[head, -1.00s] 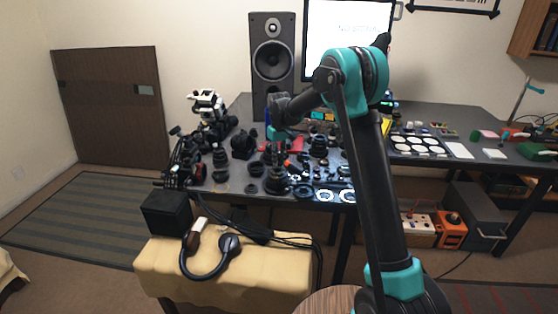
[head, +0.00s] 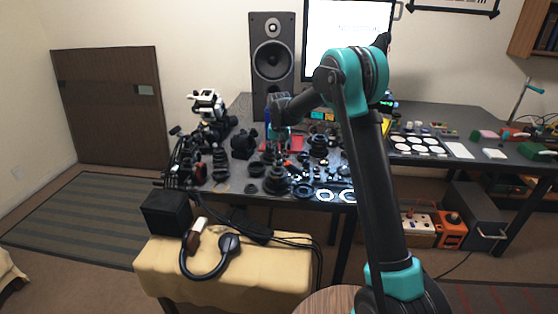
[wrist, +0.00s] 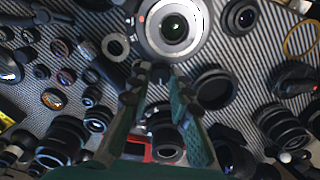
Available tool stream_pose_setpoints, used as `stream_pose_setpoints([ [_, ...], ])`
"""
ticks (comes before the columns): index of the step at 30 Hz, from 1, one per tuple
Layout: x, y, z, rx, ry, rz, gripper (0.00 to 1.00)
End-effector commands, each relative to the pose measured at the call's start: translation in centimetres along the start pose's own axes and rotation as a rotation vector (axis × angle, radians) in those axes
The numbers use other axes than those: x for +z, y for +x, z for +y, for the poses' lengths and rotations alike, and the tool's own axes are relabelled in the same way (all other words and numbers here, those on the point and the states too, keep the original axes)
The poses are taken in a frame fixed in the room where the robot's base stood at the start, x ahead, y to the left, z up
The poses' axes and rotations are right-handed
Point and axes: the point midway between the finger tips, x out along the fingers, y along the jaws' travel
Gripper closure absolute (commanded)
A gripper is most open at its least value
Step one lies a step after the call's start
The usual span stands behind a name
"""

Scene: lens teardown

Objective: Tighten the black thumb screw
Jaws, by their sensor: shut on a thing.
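My gripper (wrist: 160,80) reaches down over the lens parts in the wrist view. Its two fingers are closed in around a small dark piece, which I take to be the black thumb screw (wrist: 160,72); the fingertips largely hide it. The piece sits at the lower edge of a large lens with a pale ring (wrist: 174,28). I cannot tell how far the screw is turned in. In the head view my gripper (head: 277,150) points down among the dark parts on the table, and the screw cannot be made out.
Lenses, rings and barrels crowd the striped mat (wrist: 232,98) on all sides of my fingers. A red-framed object (wrist: 135,148) lies under them. In the head view a tall speaker (head: 272,60) stands behind my gripper, and a white-topped device (head: 207,103) is to the left.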

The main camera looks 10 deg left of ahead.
Motion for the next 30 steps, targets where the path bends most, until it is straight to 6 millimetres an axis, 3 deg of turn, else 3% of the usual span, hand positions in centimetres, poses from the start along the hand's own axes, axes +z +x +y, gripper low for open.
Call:
stream_pose_setpoints([
  [18,-0.01,-0.03,0.01,0.0,0.54,0.0,1.0],
  [30,-0.01,-0.03,0.01,-0.001,0.709,0.0,1.0],
])
